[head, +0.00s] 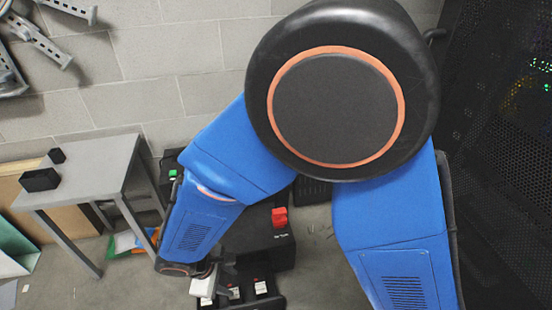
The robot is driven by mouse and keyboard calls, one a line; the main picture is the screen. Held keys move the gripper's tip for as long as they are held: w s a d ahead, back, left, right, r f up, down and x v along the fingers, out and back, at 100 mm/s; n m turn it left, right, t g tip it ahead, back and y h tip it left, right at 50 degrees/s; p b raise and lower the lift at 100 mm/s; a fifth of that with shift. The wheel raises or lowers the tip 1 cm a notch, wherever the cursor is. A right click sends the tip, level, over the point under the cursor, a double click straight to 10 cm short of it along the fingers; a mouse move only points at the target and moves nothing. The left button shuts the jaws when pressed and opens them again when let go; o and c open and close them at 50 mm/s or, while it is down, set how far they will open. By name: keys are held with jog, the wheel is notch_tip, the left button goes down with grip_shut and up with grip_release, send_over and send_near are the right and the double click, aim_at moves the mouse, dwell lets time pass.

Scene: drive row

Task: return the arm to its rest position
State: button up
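My arm, with blue links and a large black joint, fills the middle of the head view, and its forearm reaches down to the lower left. My gripper (217,276) is small and partly hidden at the end of the forearm, low over a black unit. A white block (202,287) shows right at the gripper; I cannot tell whether it is held or only beside it. The finger opening is too small to make out.
A black unit (262,241) with a red block (280,217) stands below the arm, with white-labelled slots (262,287) at its front. A grey table (95,170) with two black boxes stands left. A dark perforated rack (505,150) is close on the right. A block wall (150,60) is behind.

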jog(key=w+d+r+m+y, duration=0.1)
jog(key=w+d+r+m, duration=0.4)
jog(key=d+r, duration=0.45)
jog(key=w+d+r+m+y, duration=0.1)
jog(key=w+d+r+m, duration=0.2)
jog(key=w+d+r, duration=0.55)
jog(key=s+d+r+m+t, duration=0.1)
jog(key=s+d+r+m, duration=0.2)
jog(key=d, duration=0.5)
jog(key=s+d+r+m+t, duration=0.1)
jog(key=s+d+r+m, duration=0.2)
jog(key=d, duration=0.5)
jog(key=s+d+r+m+y, duration=0.1)
jog(key=s+d+r+m, duration=0.1)
jog(key=s+d+r, duration=0.3)
jog(key=s+d, duration=0.1)
jog(key=d, duration=0.2)
jog(key=shift+d+r+m+t, duration=0.15)
jog(key=shift+d+m+t, duration=0.25)
